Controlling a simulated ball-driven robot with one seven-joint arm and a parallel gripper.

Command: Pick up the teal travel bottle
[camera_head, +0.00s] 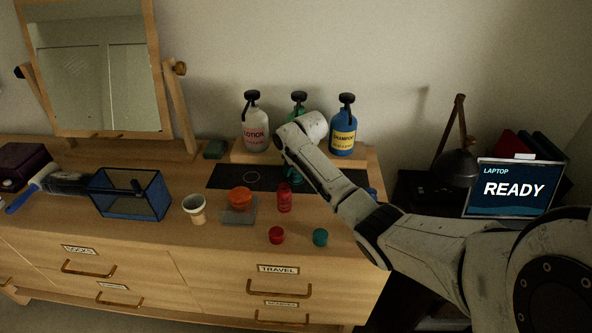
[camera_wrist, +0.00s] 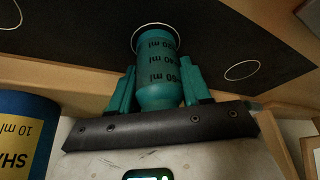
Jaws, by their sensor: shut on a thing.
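The teal travel bottle (camera_wrist: 160,68) has dark ml markings and shows in the middle of the wrist view. My gripper (camera_wrist: 158,84) has teal fingers, one on each side of the bottle, shut on it. The bottle's far end is inside or right over a white circle on the black mat (camera_wrist: 70,45); I cannot tell whether it touches the mat. In the head view my gripper (camera_head: 292,174) is low over the mat (camera_head: 228,176), and my arm hides most of the bottle there.
Lotion (camera_head: 256,124), green (camera_head: 299,107) and shampoo (camera_head: 343,130) pump bottles stand close behind on a wooden riser. A red bottle (camera_head: 284,198), red cap (camera_head: 276,235), teal cap (camera_head: 320,237), orange-topped jar (camera_head: 240,197) and cream cup (camera_head: 194,209) stand in front.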

